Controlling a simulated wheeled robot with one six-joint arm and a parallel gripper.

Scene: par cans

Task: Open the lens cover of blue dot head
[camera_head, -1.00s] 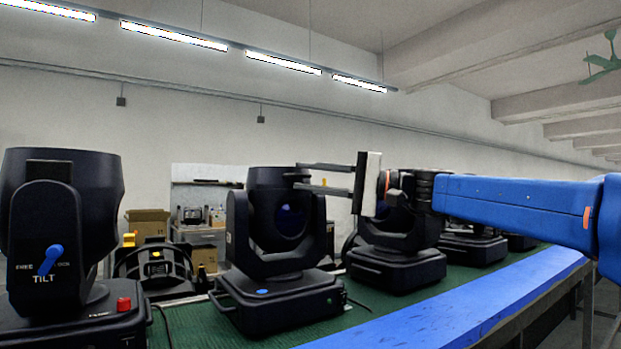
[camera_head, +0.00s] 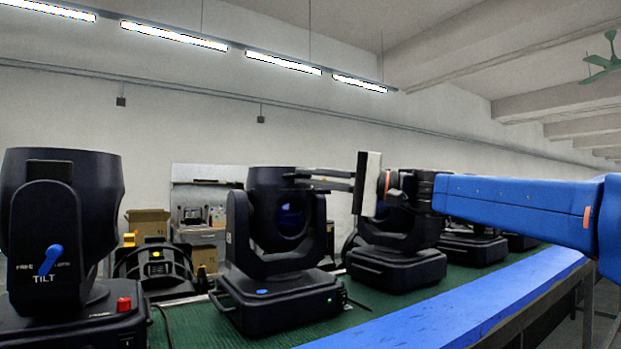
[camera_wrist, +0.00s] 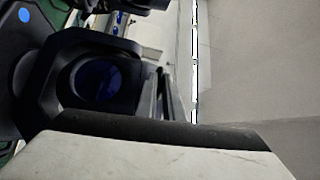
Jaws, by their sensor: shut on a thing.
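The blue dot head (camera_head: 285,262) is a black moving-head light in the middle of the head view, with a blue dot (camera_head: 262,292) on its base. Its round dark-blue lens (camera_head: 291,216) faces the front right; it also shows in the wrist view (camera_wrist: 98,80), with the blue dot at the upper left. My gripper (camera_head: 292,180) reaches in from the right, its two thin fingers shut on a small dark part at the head's upper rim, which I take as the lens cover's edge. The fingertips hide most of that part. The cover is hard to tell from the black housing.
A larger head marked TILT (camera_head: 62,230), with a blue lever and red knob, stands at the left. Another black head (camera_head: 395,255) stands close behind my wrist, with more further right. All stand on a green bench top (camera_head: 300,338) with a blue front edge (camera_head: 480,310).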

